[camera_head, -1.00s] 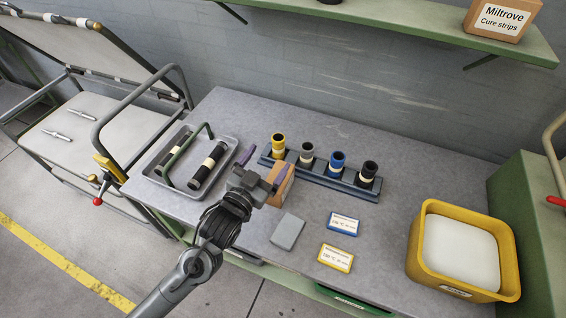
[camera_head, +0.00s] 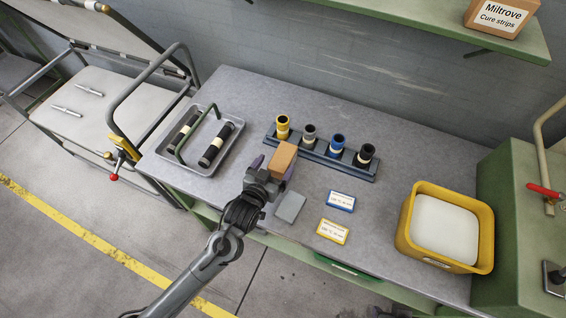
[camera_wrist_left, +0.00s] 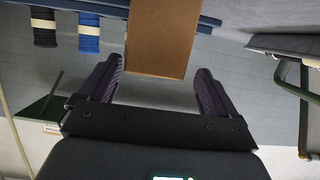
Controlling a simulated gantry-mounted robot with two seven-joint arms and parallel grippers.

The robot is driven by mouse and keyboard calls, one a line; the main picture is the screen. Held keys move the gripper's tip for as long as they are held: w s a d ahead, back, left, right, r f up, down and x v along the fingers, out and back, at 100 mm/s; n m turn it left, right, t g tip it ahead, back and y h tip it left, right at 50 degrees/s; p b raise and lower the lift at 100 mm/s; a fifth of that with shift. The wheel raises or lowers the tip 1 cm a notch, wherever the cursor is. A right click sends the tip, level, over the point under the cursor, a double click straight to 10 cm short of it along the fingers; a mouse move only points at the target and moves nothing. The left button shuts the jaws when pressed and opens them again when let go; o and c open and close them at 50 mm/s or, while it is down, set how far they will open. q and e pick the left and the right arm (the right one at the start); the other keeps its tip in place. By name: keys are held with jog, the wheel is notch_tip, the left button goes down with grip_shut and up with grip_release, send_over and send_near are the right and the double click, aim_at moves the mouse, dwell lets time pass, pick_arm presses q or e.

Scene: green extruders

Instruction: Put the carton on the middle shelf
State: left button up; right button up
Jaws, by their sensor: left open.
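A plain brown carton (camera_head: 283,160) stands on the grey workbench, just in front of the rack of cups. My left gripper (camera_head: 272,172) is open at the near side of the carton, its dark purple fingers pointing at it. In the left wrist view, the carton (camera_wrist_left: 163,38) lies ahead, between the lines of the two fingers (camera_wrist_left: 158,78), with a gap visible on each side. The carton's lower near part is hidden by the gripper in the head view. A wall shelf (camera_head: 420,25) shows at the top. My right gripper is not in view.
A tray (camera_head: 232,150) with dark rollers and a green handle is left of the carton. A rack (camera_head: 325,158) of several cups stands close behind. A grey block (camera_head: 290,207), blue box (camera_head: 341,201), yellow box (camera_head: 332,231) and yellow bin (camera_head: 484,240) lie rightward. A labelled carton (camera_head: 499,17) occupies the shelf.

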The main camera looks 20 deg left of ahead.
aim_at(282, 157)
pick_arm(q)
jog(key=w, duration=0.2)
jog(key=w+d, duration=0.1)
jog(key=shift+w+f, duration=0.25)
jog(key=shift+w, duration=0.15)
jog(key=shift+w+f, duration=0.2)
jog(key=shift+w, duration=0.45)
jog(key=c, duration=1.3)
jog(key=shift+c, duration=0.2)
jog(key=shift+r, duration=0.1)
